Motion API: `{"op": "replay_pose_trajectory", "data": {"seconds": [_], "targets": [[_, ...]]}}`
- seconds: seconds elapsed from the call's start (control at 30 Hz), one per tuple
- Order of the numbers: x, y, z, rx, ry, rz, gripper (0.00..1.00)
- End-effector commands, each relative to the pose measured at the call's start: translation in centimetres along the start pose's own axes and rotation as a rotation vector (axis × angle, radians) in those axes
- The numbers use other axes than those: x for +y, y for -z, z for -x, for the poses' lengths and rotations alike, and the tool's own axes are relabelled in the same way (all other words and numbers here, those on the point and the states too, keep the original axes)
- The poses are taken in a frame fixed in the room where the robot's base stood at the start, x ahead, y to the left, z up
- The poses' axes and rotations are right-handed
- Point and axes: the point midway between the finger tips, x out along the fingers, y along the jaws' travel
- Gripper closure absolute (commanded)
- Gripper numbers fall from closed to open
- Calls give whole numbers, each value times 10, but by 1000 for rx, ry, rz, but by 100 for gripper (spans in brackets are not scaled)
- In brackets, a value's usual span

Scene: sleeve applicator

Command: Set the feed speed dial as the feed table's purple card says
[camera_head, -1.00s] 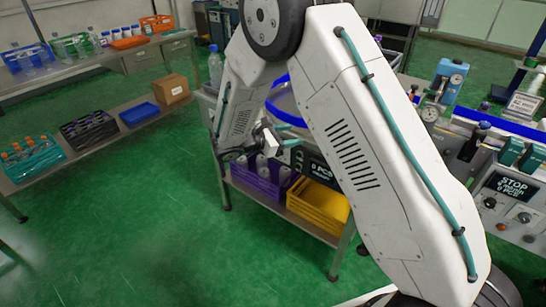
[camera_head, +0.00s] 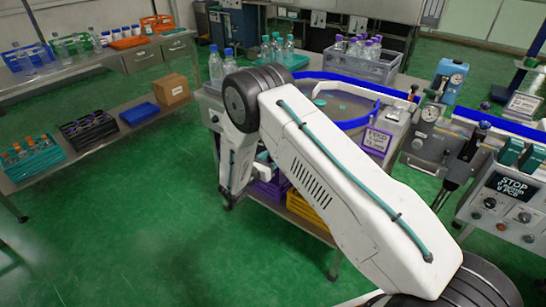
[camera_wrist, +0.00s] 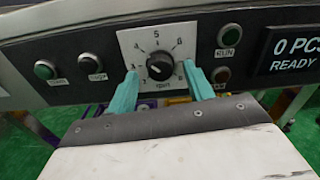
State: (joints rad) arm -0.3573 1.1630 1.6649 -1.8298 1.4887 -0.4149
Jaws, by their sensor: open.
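The feed speed dial, a black round knob (camera_wrist: 160,67), sits on a white square plate with a numbered scale and "rpm" below it. The 5 is at the top and 6 at upper right; the knob's pointer is too small to read surely. My gripper (camera_wrist: 159,72) is open, its teal fingers to the left and right of the knob; I cannot tell whether they touch it. In the head view my arm hides the gripper and dial. The purple-bordered card (camera_head: 377,140) stands at the feed table's front right; its writing is too small to read surely.
In the wrist view, a green button (camera_wrist: 45,70) and a black button (camera_wrist: 91,66) lie left of the dial. A green button (camera_wrist: 229,35) and a display (camera_wrist: 292,48) reading "0 PCS READY" lie right. The blue-rimmed bowl (camera_head: 352,123) is above. Green floor is clear at left.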

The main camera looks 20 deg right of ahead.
Motion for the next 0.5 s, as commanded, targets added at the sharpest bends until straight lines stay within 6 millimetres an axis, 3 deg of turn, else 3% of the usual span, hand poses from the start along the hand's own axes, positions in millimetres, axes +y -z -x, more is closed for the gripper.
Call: {"op": "replay_pose_trajectory", "data": {"seconds": [0.13,0.37,0.4,0.5], "targets": [[-1,0,-10,1,1,0,48],[0,0,-11,1,0,0,48],[0,0,-11,1,0,0,51],[0,0,-10,1,0,0,79]]}}
